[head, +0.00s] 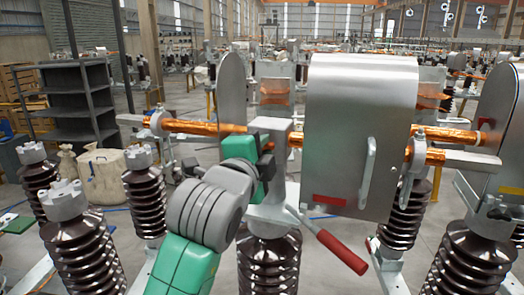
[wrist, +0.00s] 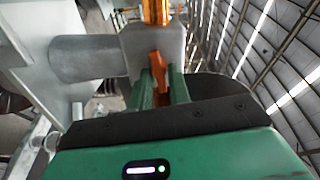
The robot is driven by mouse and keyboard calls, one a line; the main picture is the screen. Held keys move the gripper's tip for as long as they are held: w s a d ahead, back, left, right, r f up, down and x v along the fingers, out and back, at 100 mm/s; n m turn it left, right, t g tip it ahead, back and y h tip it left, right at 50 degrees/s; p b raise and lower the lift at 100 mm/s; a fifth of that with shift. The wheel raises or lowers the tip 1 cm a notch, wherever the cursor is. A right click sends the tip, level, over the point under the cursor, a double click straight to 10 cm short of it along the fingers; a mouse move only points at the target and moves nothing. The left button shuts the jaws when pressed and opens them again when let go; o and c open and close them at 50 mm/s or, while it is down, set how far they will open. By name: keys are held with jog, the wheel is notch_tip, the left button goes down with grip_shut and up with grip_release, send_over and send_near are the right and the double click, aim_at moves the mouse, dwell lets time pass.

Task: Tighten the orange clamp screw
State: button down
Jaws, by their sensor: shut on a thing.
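The orange clamp screw (wrist: 159,70) shows in the wrist view between the two green fingers of my gripper (wrist: 161,90), against the grey metal clamp block (wrist: 150,42). In the head view, my gripper (head: 264,160) is at the grey clamp block (head: 271,125) on top of the middle brown insulator (head: 266,262). There the screw is mostly hidden by my gripper. How far the screw is turned cannot be told.
A copper bar (head: 205,128) runs into the clamp block from the left. A large grey metal cover (head: 360,120) with a handle stands close on the right. A red-handled lever (head: 341,251) sticks out below. Several brown ribbed insulators (head: 75,245) stand around.

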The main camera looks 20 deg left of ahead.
dwell(0.3)
jog(key=c, duration=1.3)
grip_release()
jog(key=shift+s, duration=0.15)
jog(key=s+b, duration=0.1)
jog(key=s, duration=0.6)
jog(key=shift+s+d, duration=0.15)
jog(key=shift+s, duration=0.15)
